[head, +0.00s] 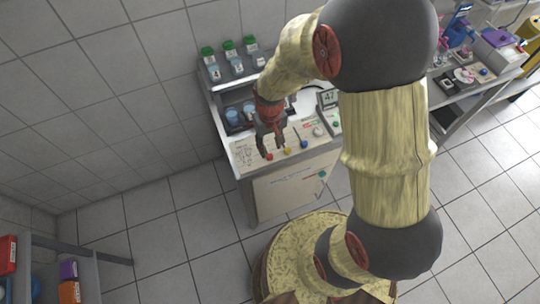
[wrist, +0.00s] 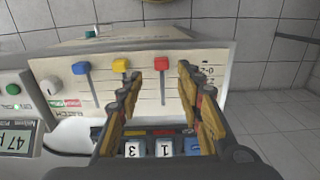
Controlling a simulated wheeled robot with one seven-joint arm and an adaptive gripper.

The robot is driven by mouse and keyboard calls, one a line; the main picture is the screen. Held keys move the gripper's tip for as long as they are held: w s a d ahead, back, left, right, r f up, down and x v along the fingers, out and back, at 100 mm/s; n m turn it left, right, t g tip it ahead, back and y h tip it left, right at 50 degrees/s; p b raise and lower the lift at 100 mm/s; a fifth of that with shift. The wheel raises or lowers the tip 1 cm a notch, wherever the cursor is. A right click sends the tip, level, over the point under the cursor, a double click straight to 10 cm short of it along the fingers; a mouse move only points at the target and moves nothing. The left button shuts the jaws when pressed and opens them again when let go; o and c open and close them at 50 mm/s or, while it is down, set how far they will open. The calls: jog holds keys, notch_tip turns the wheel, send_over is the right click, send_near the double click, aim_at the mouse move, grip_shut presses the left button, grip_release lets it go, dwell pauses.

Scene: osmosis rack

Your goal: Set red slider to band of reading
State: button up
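The red slider (wrist: 162,63) is a red knob on a dark stem at the right of the slider panel (wrist: 144,93) in the wrist view. It also shows in the head view (head: 269,156), just below my gripper. My gripper (wrist: 163,82) is open and empty, its two fingers on either side of the red slider's stem line. I cannot tell whether they touch the panel. The display (head: 329,98) reads 47; in the wrist view it is cut off at the left edge (wrist: 18,141). Thin lines cross the panel; small print at its right is unreadable.
A yellow slider (wrist: 120,66) and a blue slider (wrist: 81,68) stand left of the red one in the wrist view. A white knob (wrist: 51,87) and green button (wrist: 14,88) are further left. Green-capped jars (head: 230,47) stand on the shelf behind.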

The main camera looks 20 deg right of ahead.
aim_at(270, 155)
notch_tip(270, 155, down, 6)
jog(key=shift+s+a+r+b, duration=0.1)
jog(key=shift+a+r+b, duration=0.05)
jog(key=shift+b, duration=0.3)
jog(key=shift+c, duration=1.2)
grip_shut()
